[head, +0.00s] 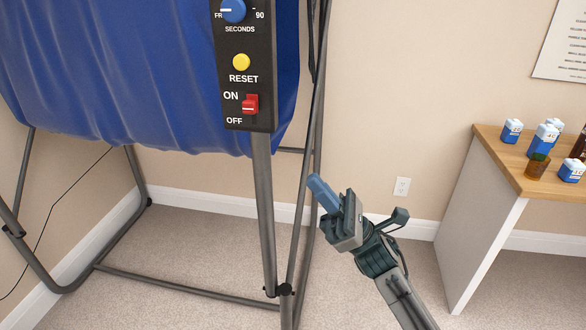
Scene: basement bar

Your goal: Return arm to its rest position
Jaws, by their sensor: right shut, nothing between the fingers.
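My right gripper (322,194) is in the middle of the head view, its arm coming in from the lower right. Its blue fingers are shut with nothing between them. The fingers point up and left, and in the picture their tips lie close beside the dark metal frame post; I cannot tell the gap in depth. My left gripper is not in view.
A black control panel (245,85) with a blue knob, a yellow reset button (241,62) and a red switch (251,104) hangs before a large blue cover (120,70) on a metal frame (265,215). A wooden-topped table (493,150) with several small containers stands right. Carpet between is clear.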

